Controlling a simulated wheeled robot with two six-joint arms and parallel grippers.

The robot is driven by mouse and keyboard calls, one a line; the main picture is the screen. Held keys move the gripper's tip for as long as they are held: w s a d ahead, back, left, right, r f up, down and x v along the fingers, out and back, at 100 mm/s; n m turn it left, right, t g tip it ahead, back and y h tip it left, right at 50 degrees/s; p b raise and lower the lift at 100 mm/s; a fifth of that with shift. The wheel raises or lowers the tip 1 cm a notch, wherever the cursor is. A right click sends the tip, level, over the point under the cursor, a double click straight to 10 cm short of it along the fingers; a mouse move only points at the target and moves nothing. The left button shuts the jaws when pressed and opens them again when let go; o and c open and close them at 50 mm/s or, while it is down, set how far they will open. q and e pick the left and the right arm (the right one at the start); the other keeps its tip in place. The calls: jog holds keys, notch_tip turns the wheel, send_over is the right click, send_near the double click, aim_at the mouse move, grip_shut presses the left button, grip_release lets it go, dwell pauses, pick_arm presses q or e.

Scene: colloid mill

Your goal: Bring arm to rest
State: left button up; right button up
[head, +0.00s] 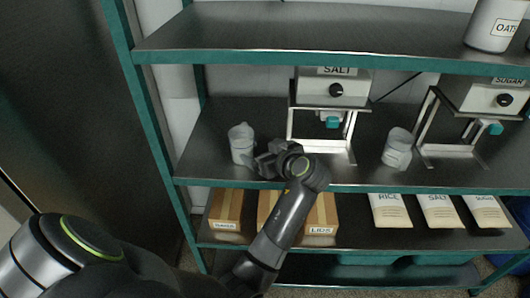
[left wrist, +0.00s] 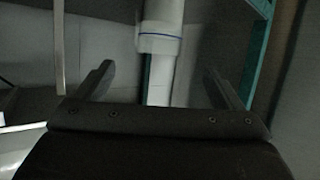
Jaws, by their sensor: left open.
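My left gripper (head: 262,160) is over the middle shelf in the head view, its arm reaching in from the bottom. Its jaws are open. A pale grey cup (head: 241,143) stands upright on the shelf just left of the jaws. In the left wrist view the two fingers (left wrist: 158,85) are spread apart with nothing gripped. A white cylindrical thing with a blue line (left wrist: 160,35) shows beyond them; I cannot tell for sure that it is the cup. My right gripper is not in view.
A salt dispenser (head: 332,90) stands behind my gripper, and a sugar dispenser (head: 485,97) stands at right. A second cup (head: 397,148) is between them. The upper shelf (head: 300,35) overhangs. Boxes (head: 227,210) and bags (head: 438,210) fill the lower shelf. A teal post (head: 135,85) is left.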

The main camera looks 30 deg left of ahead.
pick_arm(q)
jog(key=s+a+f+m+g+h, duration=0.1)
jog(key=s+a+f+m+h, duration=0.15)
jog(key=s+f, duration=0.5)
jog(key=s+a+f+m+h, duration=0.1)
jog(key=s+f+m+h, duration=0.25)
jog(key=s+f, duration=0.4)
jog(key=s+d+f+m+g+h, duration=0.1)
jog(key=s+d+m+h, duration=0.15)
jog(key=s, duration=0.65)
jog(key=s+d+m+h, duration=0.2)
jog(key=s+m, duration=0.2)
jog(key=s, duration=0.4)
notch_tip(320, 180, down, 26)
jog(key=a+g+b, duration=0.1)
jog(key=a+g, duration=0.1)
jog(key=s+d+f+b, duration=0.1)
jog(key=s+f, duration=1.4)
jog(key=f, duration=0.2)
jog(key=shift+d+g+h, duration=0.35)
jog(key=shift+g, duration=0.05)
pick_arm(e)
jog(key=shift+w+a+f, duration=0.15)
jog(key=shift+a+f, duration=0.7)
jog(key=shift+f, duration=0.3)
